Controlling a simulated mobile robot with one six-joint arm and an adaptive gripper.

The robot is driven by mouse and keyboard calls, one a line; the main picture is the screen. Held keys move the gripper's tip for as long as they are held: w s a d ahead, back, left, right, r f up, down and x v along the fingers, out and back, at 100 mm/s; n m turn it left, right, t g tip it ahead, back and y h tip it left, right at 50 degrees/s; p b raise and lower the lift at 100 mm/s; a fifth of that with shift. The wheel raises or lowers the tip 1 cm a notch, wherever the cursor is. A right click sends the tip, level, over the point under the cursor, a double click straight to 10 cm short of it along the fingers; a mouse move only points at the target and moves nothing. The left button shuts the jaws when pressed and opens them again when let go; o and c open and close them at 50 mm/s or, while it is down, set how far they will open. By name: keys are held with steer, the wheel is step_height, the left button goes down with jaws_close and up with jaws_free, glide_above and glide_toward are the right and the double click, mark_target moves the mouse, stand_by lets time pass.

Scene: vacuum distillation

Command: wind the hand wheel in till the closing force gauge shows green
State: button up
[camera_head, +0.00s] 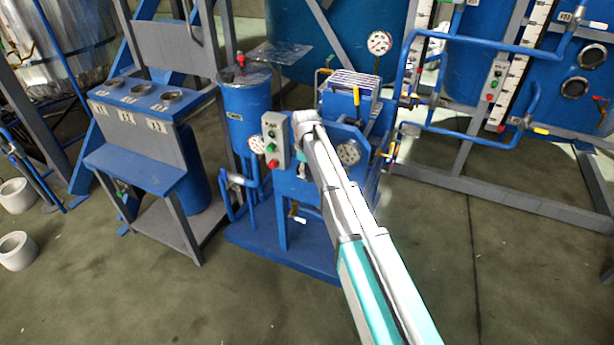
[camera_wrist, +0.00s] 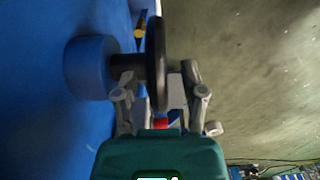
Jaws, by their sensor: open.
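In the wrist view a dark hand wheel (camera_wrist: 157,50) shows edge-on, on a grey shaft from a round blue housing (camera_wrist: 90,68). My gripper (camera_wrist: 156,72) is open, with one finger on each side of the wheel rim. I cannot tell whether either finger touches it.
A grey button box (camera_head: 275,140) stands just left of my arm's end. A blue cylinder vessel (camera_head: 247,110) with another gauge (camera_head: 257,144) is beside it. A blue-grey bench (camera_head: 140,160) stands at left. Pipes and tanks fill the right back. The floor in front is clear.

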steer(key=shift+f, duration=0.4)
jaws_close()
